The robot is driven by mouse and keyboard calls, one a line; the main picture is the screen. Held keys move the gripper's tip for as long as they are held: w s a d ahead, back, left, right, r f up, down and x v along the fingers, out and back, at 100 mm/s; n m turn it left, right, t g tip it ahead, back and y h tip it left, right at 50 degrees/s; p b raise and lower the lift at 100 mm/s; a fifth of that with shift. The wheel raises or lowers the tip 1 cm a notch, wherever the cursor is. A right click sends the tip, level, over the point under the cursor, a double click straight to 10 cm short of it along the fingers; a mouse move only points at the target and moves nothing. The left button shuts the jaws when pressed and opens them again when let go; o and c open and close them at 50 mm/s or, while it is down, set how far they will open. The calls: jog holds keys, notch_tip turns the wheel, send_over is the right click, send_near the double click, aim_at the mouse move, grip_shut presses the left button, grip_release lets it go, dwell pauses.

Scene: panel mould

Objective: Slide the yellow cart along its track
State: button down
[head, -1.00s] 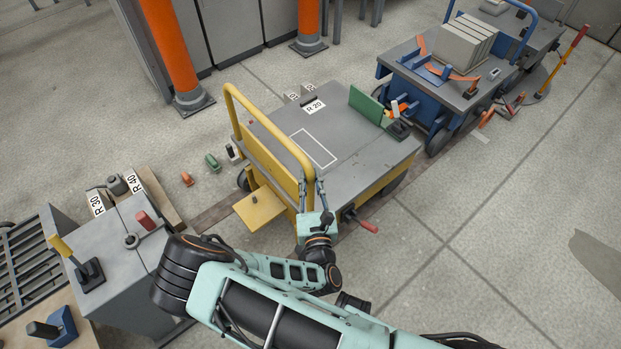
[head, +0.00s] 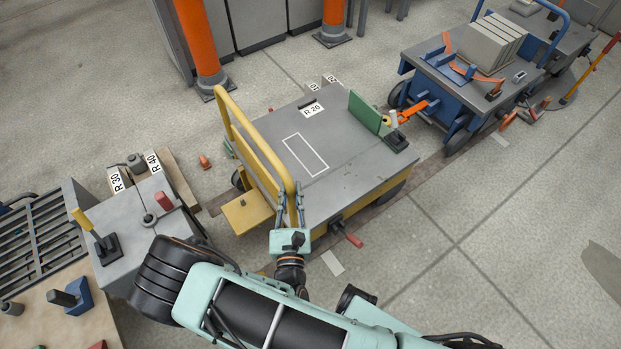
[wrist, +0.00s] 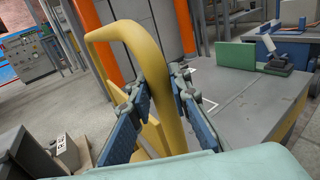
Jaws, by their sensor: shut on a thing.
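The yellow cart (head: 348,160) has a grey top, a yellow handle and a white outlined rectangle on its deck. It stands over a dark track (head: 397,189) in the floor in the head view. My gripper (head: 289,217) is at the near end of the yellow handle (head: 255,143). In the wrist view the two blue-padded fingers (wrist: 158,118) stand on either side of the handle's upright bar (wrist: 150,55), shut on it. The exact contact on the bar is partly hidden by the fingers.
A blue cart (head: 447,83) carrying grey slabs stands at the upper right, with an orange bar (head: 413,110) between it and the yellow cart. A grey bench (head: 135,225) with R 30 and R 40 labels is at the left. An orange post (head: 197,40) stands behind.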

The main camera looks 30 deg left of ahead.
jog(key=shift+s+a, duration=0.35)
jog(key=shift+s, duration=0.45)
jog(key=shift+s+a, duration=0.35)
jog(key=shift+s, duration=0.45)
jog(key=shift+s+a, duration=0.35)
jog(key=shift+s, duration=0.45)
jog(key=shift+s+f, duration=0.1)
jog(key=c, duration=1.8)
grip_release()
jog(key=shift+a, duration=0.1)
notch_tip(320, 180, up, 10)
jog(key=shift+r, duration=0.2)
jog(key=shift+f, duration=0.15)
